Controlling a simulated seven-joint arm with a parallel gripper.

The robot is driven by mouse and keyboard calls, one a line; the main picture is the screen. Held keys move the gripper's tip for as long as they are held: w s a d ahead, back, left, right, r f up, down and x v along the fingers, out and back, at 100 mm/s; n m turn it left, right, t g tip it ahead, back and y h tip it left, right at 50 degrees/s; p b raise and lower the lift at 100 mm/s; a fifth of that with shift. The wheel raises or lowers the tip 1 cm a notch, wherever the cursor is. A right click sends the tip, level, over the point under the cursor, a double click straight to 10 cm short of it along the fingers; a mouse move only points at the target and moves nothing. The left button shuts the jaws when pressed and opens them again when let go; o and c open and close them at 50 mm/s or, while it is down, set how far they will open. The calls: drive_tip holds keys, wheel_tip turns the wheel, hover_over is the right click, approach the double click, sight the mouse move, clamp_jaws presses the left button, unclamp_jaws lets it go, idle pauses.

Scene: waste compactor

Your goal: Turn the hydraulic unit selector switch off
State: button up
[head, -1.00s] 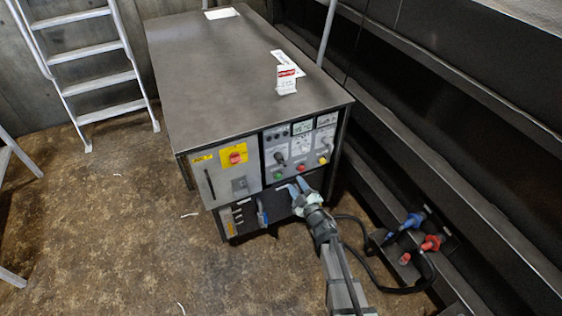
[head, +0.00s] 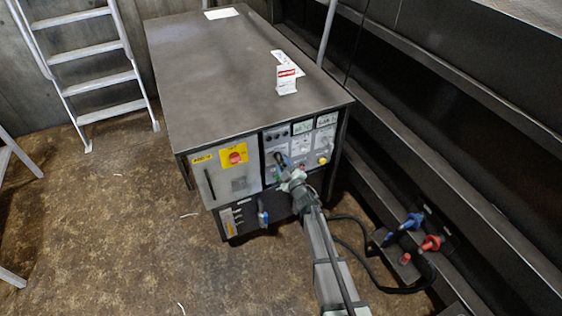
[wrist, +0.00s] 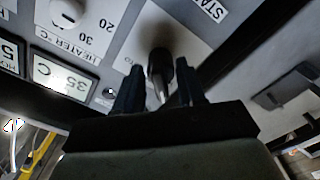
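The hydraulic unit (head: 230,90) is a dark, flat-topped cabinet with switches on its front. I take a dark selector knob (wrist: 160,62) on the light panel to be the selector switch. In the wrist view it is at upper centre, beside a partly cut-off label starting "STA". My gripper (wrist: 160,85) points at it, with one finger on each side and the knob's lower part between them. The fingers look apart, and I cannot tell whether they touch it. In the head view my gripper (head: 283,165) covers that part of the panel.
A red rotary switch on a yellow plate (head: 235,155) is to the left. A yellow button (head: 323,160) is to the right. A heater dial (wrist: 66,12) and display show in the wrist view. A ladder (head: 100,80) stands at left; hoses and red and blue couplings (head: 430,243) lie right.

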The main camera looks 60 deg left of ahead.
drive_tip(key=shift+a, duration=1.1)
drive_tip(key=shift+c, duration=0.2)
drive_tip(key=c, duration=0.6)
drive_tip(key=shift+c, duration=0.2)
drive_tip(key=shift+m, duration=0.3)
drive_tip(key=m, duration=0.4)
drive_tip(key=shift+m, duration=2)
